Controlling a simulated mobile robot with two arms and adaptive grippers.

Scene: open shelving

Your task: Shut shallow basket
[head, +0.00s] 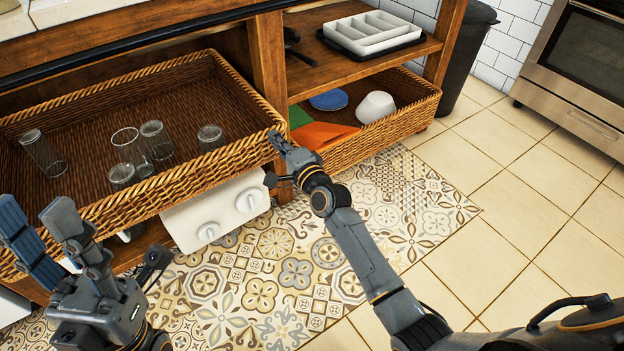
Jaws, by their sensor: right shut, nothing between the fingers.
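The shallow wicker basket (188,182) is on the left, pulled well out of the wooden shelf unit, with several clear glasses in it. One glass (44,152) leans over at the left; the others are grouped toward the front right. My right gripper (276,150) is shut and empty at the basket's front right corner; whether it touches the rim is unclear. My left gripper (45,240) is open and empty in front of the basket's left part, its fingers overlapping the front wall in the picture.
A second wicker basket (385,134) on the right holds a white bowl (375,107), a blue plate (329,100) and orange and green cloths. A wooden post (268,62) stands between the baskets. A white appliance with knobs (215,212) sits below. Tiled floor at the right is clear.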

